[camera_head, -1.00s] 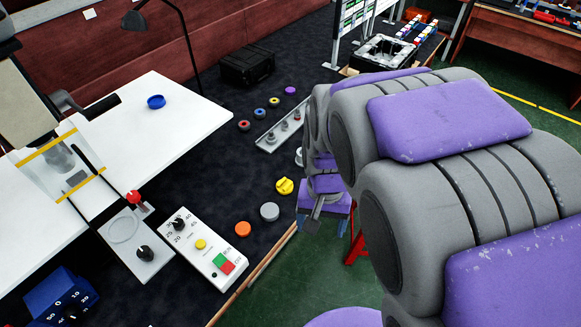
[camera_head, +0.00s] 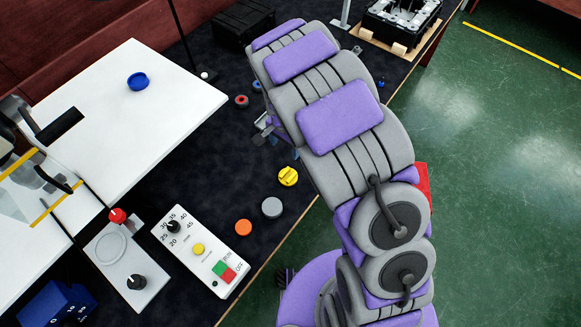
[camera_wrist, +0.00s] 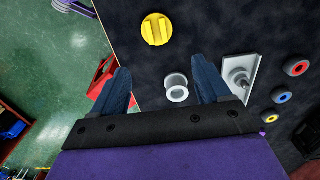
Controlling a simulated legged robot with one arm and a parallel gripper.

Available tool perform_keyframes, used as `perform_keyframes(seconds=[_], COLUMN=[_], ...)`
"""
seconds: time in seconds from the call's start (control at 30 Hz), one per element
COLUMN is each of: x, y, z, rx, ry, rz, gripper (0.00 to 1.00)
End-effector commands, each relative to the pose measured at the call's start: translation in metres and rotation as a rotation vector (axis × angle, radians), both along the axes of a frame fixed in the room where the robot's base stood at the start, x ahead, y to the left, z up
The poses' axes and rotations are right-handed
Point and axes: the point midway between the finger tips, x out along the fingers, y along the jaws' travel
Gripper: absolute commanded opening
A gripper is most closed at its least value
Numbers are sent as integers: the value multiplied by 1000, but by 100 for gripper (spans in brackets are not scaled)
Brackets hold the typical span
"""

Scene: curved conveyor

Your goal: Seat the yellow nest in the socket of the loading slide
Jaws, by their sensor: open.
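The yellow nest (camera_head: 288,176), a round piece with a raised bar, lies on the dark bench top near its front edge. It also shows at the top of the wrist view (camera_wrist: 156,29). A grey plate (camera_head: 108,262) with a round ring outline, a red knob and a black knob lies at the left; I cannot tell whether this ring is the loading slide's socket. My gripper (camera_wrist: 163,68) is open and empty, its dark blue fingers apart, with the yellow nest beyond the fingertips. In the head view my arm mostly hides the gripper.
An orange disc (camera_head: 243,228) and a grey disc (camera_head: 271,207) lie near the nest. A white control box (camera_head: 199,247) stands to their left.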

Motion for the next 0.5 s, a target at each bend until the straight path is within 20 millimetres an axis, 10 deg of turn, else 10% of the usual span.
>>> perform_keyframes(seconds=[0.5], x=[-1], y=[-2], z=[-83], rx=[1], ry=[8], rz=[0], gripper=[77])
